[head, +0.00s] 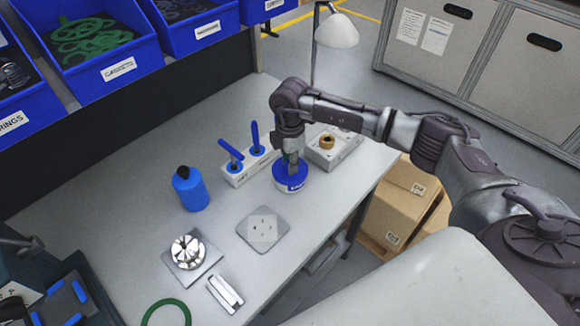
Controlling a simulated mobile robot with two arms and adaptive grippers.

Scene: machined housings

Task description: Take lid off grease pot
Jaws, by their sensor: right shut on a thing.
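The grease pot (292,188) is a short round blue and white tub with a label. It stands on the grey bench near its right side. My right gripper (291,164) points down onto the top of the pot and is shut on its lid. The fingers and wrist hide much of the lid's top. I see no clear gap between lid and pot. My left gripper is not in view.
A rack with blue-handled tools (247,167) stands just left of the pot, and a machined housing (333,149) just right. Bench is clear at centre left.

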